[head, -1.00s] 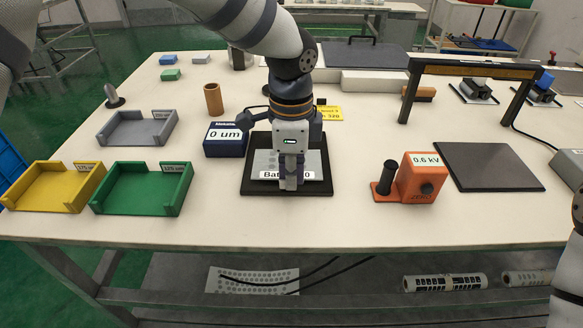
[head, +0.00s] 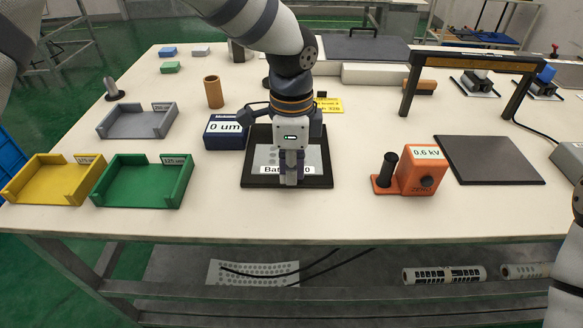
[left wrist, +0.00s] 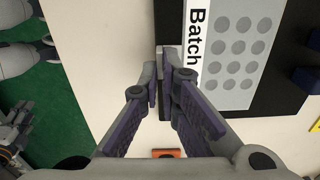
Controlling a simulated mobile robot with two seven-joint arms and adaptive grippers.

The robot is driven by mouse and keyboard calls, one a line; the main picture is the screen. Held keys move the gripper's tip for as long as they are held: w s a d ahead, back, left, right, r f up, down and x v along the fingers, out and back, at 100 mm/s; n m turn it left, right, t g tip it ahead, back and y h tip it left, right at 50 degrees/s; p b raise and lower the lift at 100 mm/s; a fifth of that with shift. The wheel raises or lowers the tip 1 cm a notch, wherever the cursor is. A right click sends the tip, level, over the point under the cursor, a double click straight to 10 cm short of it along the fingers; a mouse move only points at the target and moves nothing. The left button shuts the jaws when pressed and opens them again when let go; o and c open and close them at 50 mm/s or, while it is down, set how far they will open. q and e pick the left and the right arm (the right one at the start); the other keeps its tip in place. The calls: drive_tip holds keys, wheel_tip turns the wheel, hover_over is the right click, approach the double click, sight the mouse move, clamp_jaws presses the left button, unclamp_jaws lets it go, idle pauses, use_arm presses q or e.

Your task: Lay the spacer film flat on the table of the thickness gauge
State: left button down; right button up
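The spacer film (head: 310,157) is a light grey sheet with rows of round dots and a white label strip reading "Batch". It lies over a black plate (head: 258,185) in front of the blue gauge box (head: 223,132) reading "0 um". The film also shows in the left wrist view (left wrist: 240,50). My left gripper (head: 290,182) points down at the middle of the label edge. In the left wrist view its fingertips (left wrist: 164,80) are close together, with a narrow gap at that edge. Whether they pinch the film is unclear.
Left of the plate are a green tray (head: 143,205), a yellow tray (head: 50,200) and a grey tray (head: 135,134). A brown cylinder (head: 213,92) stands behind. An orange 0.6 kV meter (head: 420,178) and a dark mat (head: 490,160) lie right. The table front is clear.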

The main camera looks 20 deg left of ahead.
use_arm(q)
drive_tip(key=c, duration=1.7)
unclamp_jaws()
wheel_tip(320, 180, up, 12)
